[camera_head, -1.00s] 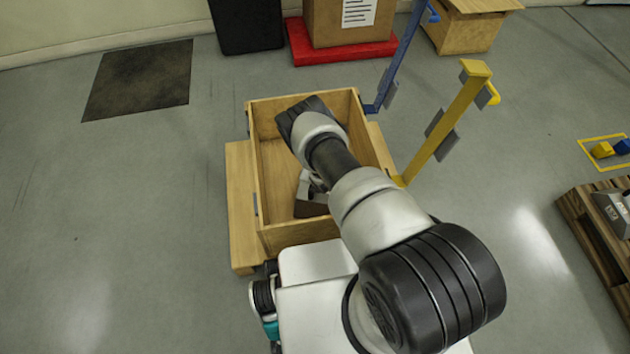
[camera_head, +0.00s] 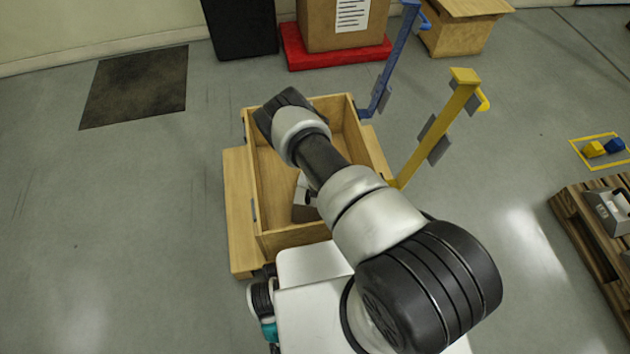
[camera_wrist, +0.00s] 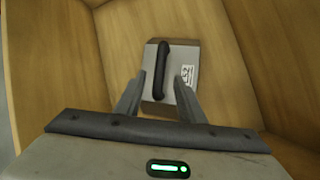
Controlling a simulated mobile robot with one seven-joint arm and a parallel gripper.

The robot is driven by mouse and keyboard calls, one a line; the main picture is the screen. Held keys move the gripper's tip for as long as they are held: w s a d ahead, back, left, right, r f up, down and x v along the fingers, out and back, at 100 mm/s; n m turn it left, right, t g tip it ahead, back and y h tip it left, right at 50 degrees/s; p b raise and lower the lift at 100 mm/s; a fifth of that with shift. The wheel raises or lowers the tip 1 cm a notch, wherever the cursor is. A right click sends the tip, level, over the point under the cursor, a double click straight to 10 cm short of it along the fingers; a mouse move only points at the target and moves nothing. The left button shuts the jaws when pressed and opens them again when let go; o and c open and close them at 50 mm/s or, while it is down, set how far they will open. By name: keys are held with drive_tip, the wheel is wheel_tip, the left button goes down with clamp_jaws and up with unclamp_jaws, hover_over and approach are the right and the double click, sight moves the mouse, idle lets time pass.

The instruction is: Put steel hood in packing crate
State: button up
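A grey steel hood (camera_wrist: 181,62) with a black handle and a small white label lies on the floor of the wooden packing crate (camera_wrist: 70,50), seen in the wrist view. In the head view the crate (camera_head: 240,190) stands open in front of me, and my arm hides much of its inside. My gripper (camera_wrist: 160,80) is inside the crate over the hood. Its two fingers are apart, one on each side of the handle, with visible gaps to it. In the head view the gripper is mostly hidden behind my arm.
A yellow post (camera_head: 437,130) and a blue post (camera_head: 395,60) rise by the crate's right side. A pallet (camera_head: 590,235) at the right edge bears another grey handled part (camera_head: 608,208). A red platform (camera_head: 335,53) with a box stands behind. Floor to the left is clear.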

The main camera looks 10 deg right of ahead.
drive_tip(key=w+r+m+h+p, duration=0.15)
drive_tip(key=r+m, duration=0.65)
drive_tip(key=r, duration=1.4)
drive_tip(key=w+r+m+y, duration=0.1)
drive_tip(key=w+r+m, duration=0.45)
drive_tip(key=r, duration=1.75)
drive_tip(key=s+d+r+m, duration=0.1)
drive_tip(key=s+r+m, duration=0.8)
drive_tip(key=s+r, duration=0.65)
drive_tip(key=s+r+m, duration=0.4)
drive_tip(key=s, duration=0.5)
drive_tip(key=s+r+m, duration=0.4)
drive_tip(key=s+r, duration=0.1)
drive_tip(key=s, duration=0.4)
drive_tip(key=shift+s+r+g, duration=0.25)
drive_tip(key=shift+s+g, duration=0.05)
drive_tip(key=shift+s, duration=0.05)
drive_tip(key=shift+d, duration=0.15)
drive_tip(key=shift+c, duration=0.5)
